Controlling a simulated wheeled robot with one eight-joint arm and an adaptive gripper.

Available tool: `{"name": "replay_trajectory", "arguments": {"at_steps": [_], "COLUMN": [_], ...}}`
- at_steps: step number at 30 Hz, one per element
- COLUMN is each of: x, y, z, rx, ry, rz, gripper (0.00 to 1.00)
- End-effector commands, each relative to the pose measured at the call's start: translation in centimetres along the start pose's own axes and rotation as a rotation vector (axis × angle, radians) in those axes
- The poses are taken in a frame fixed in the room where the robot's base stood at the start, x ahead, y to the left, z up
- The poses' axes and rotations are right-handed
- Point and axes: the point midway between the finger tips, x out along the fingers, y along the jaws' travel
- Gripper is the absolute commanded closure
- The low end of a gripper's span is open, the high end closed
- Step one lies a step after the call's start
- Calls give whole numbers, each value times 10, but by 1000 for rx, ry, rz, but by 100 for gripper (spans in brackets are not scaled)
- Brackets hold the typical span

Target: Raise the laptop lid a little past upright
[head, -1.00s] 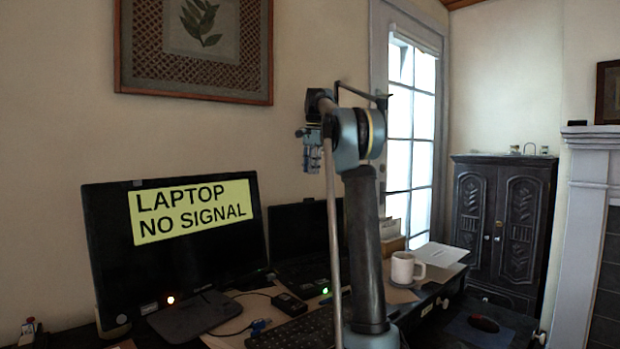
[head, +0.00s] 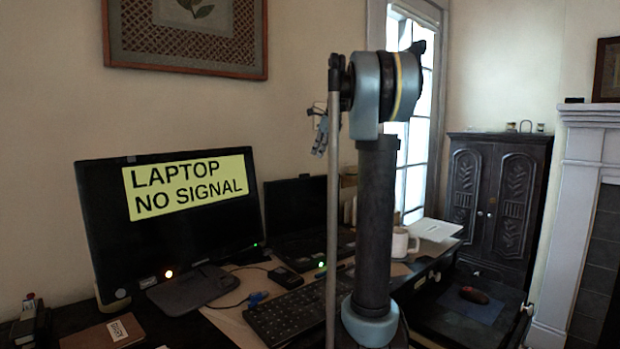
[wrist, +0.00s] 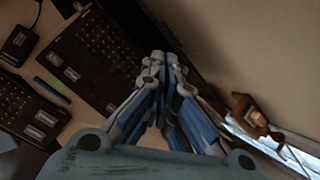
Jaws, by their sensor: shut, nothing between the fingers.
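The black laptop stands on the desk to the right of the monitor, its dark lid (head: 295,204) raised and its keyboard base (head: 297,247) flat; my arm hides its right part. In the wrist view the laptop's keyboard (wrist: 97,48) is at upper left, with the dark lid (wrist: 134,18) seen nearly edge-on beside it. My gripper (head: 320,146) is above the laptop in the head view, apart from the lid. In the wrist view my gripper (wrist: 164,60) is shut and empty, its fingertips appearing near the lid; the exact gap cannot be told.
A monitor (head: 170,225) reading "LAPTOP NO SIGNAL" stands at left. A separate keyboard (head: 292,312) lies in front of the laptop. A white mug (head: 400,245) and papers (head: 435,230) are at right. A small black box (head: 285,277) and cables lie between monitor and laptop.

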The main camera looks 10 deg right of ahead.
Motion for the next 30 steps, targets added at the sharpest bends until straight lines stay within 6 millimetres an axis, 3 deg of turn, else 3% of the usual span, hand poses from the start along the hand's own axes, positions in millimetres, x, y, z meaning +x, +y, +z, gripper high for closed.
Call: {"name": "replay_trajectory", "arguments": {"at_steps": [6, 12, 20, 30], "x": [-2, -2, 9, 64], "y": [28, 42, 42, 31], "z": [-34, -50, -51, -40], "rx": [385, 593, 636, 632], "ry": [-132, -214, -232, -231], "rz": [-95, -134, -140, -139], "gripper": [100, 100, 100, 100]}}
